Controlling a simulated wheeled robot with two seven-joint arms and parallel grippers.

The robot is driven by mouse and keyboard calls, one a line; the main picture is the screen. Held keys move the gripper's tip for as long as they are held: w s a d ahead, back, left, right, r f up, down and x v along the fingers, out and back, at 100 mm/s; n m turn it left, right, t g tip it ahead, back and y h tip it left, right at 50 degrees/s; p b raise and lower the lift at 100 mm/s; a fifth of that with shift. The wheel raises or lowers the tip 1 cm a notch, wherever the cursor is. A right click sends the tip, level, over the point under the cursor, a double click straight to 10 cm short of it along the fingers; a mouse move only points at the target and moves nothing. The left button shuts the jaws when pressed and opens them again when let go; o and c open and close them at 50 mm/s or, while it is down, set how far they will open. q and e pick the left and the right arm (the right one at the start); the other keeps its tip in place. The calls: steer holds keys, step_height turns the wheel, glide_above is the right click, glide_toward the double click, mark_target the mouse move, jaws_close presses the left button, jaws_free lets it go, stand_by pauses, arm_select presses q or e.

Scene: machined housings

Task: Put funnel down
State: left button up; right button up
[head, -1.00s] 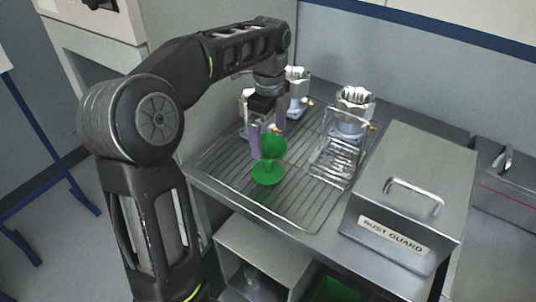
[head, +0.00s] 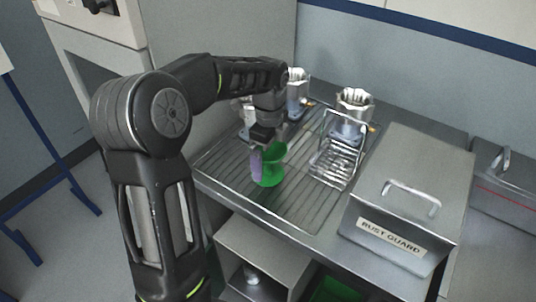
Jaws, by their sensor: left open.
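The green funnel (head: 272,158) stands on the ribbed steel drain board, its wide mouth up and a round green foot (head: 269,181) at the bottom. My left gripper (head: 262,164) points down at the funnel's left side, with its pale purple finger in front of part of it. The gripper is open; whether a finger touches the funnel cannot be told. My right gripper does not show.
A wire rack (head: 336,160) stands right of the funnel. Silvery machined housings (head: 354,103) stand at the back. A steel box labelled "RUST GUARD" (head: 412,185) is at the right. The drain board (head: 305,205) is clear in front.

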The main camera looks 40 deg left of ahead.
arm_select(q)
steer(key=shift+f, duration=0.1)
steer(key=shift+c, duration=0.4)
steer(key=c, duration=1.2)
step_height(320, 180, up, 10)
steer(key=shift+r, duration=0.1)
stand_by(0.6)
